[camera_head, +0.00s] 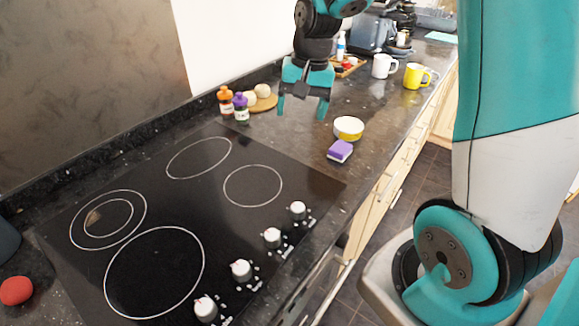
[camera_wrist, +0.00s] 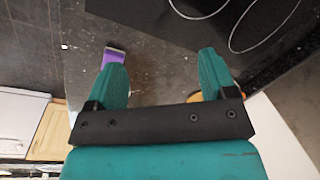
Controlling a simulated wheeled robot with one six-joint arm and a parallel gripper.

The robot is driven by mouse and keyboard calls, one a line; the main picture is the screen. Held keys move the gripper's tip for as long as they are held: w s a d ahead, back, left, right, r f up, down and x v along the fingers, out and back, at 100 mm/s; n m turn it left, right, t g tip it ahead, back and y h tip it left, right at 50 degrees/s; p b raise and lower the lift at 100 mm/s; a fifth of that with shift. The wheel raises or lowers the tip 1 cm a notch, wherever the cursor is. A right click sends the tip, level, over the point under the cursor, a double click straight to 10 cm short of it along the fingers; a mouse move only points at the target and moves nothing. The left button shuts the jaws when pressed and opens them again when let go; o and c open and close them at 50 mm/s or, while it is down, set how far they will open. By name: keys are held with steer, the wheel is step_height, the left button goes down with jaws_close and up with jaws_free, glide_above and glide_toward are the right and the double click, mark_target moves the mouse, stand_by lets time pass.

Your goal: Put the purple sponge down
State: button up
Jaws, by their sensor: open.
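The purple sponge (camera_head: 340,151) lies on the dark granite counter, between the hob's right corner and the counter's front edge. It also shows in the wrist view (camera_wrist: 113,56), partly hidden behind one finger. My gripper (camera_head: 301,107) is open and empty. It hangs above the counter, up and to the left of the sponge in the head view, apart from it. In the wrist view both teal fingers of my gripper (camera_wrist: 164,72) are spread wide with nothing between them but counter.
A yellow-and-white round tub (camera_head: 348,128) stands just behind the sponge. Orange-capped (camera_head: 225,100) and purple-capped (camera_head: 241,108) bottles stand left of my gripper. A white mug (camera_head: 384,66) and a yellow mug (camera_head: 416,76) stand farther back. The black hob (camera_head: 215,215) fills the near counter.

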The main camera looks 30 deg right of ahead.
steer(key=s+a+r+n+y, duration=0.1)
steer(key=s+a+r+n, duration=0.2)
steer(key=s+a+n, duration=0.4)
steer(key=s+a+r+n+y, duration=0.1)
steer(key=s+a+r+n, duration=0.2)
steer(key=s+a+n, duration=0.4)
steer(key=s+a, duration=0.5)
steer(key=s, duration=0.2)
steer(key=shift+s+g+y, duration=0.15)
steer(key=shift+g+y, duration=0.25)
